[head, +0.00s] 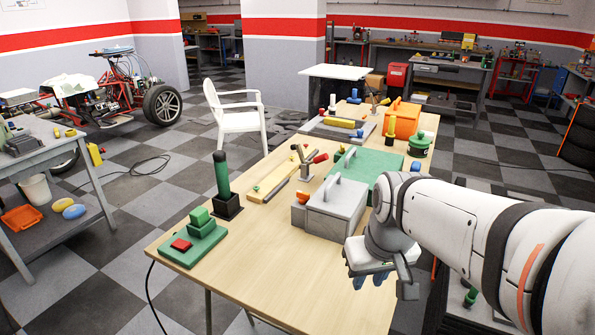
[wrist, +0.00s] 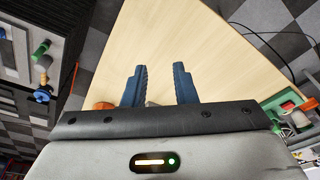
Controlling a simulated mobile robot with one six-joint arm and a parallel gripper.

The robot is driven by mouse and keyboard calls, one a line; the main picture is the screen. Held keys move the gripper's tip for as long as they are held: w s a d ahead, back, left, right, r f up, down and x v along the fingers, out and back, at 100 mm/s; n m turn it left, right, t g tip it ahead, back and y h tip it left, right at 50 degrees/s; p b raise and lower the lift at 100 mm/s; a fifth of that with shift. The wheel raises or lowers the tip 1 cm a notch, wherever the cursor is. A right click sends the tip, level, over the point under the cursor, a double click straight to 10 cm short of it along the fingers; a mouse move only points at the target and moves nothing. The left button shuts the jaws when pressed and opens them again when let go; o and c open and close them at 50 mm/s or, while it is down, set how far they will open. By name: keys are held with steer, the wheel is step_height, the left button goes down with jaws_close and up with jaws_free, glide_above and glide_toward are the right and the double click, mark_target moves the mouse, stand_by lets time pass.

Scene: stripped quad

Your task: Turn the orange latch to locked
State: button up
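A small orange part (head: 303,197), which looks like the orange latch, sits at the left end of the grey box (head: 325,222) on the wooden table. Whether it is locked is too small to tell. My gripper (head: 368,282) is to the right of and nearer than the grey box, over the table's right part. In the wrist view its two blue fingers (wrist: 160,69) are apart with bare tabletop beyond their tips, and nothing is held. A rounded orange piece (wrist: 103,105) shows beside the left finger, partly hidden by the gripper body; I cannot tell if it is the latch.
A green case (head: 368,165) stands right behind the grey box. The table's front (head: 270,270) is clear.

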steer(key=shift+o, duration=0.6)
steer(key=w+a+r+n+p, duration=0.1)
steer(key=w+r+n, duration=0.1)
steer(key=w, duration=0.6)
steer(key=w+a+r+n+y+p, duration=0.1)
steer(key=w+a+r+n, duration=0.1)
steer(key=w, duration=0.7)
steer(key=shift+a+r+n+y, duration=0.15)
steer(key=shift+r+n+y, duration=0.15)
steer(key=shift+r+n, duration=0.2)
steer(key=n+y+p, duration=0.2)
steer(key=n, duration=0.3)
glide_toward(302, 192)
steer(key=shift+w+a+f, duration=0.1)
steer(key=shift+f, duration=0.15)
steer(key=shift+w+a+f+n, duration=0.1)
steer(key=shift+w+f+n, duration=0.1)
steer(key=shift+n, duration=0.1)
steer(key=shift+w+a+f, duration=0.1)
steer(key=shift+a+f, duration=0.1)
steer(key=shift+f, duration=0.05)
steer(key=p+x, duration=0.1)
steer(key=x, duration=0.6)
steer(key=shift+d, duration=0.1)
steer(key=shift+c, duration=0.3)
jaws_close()
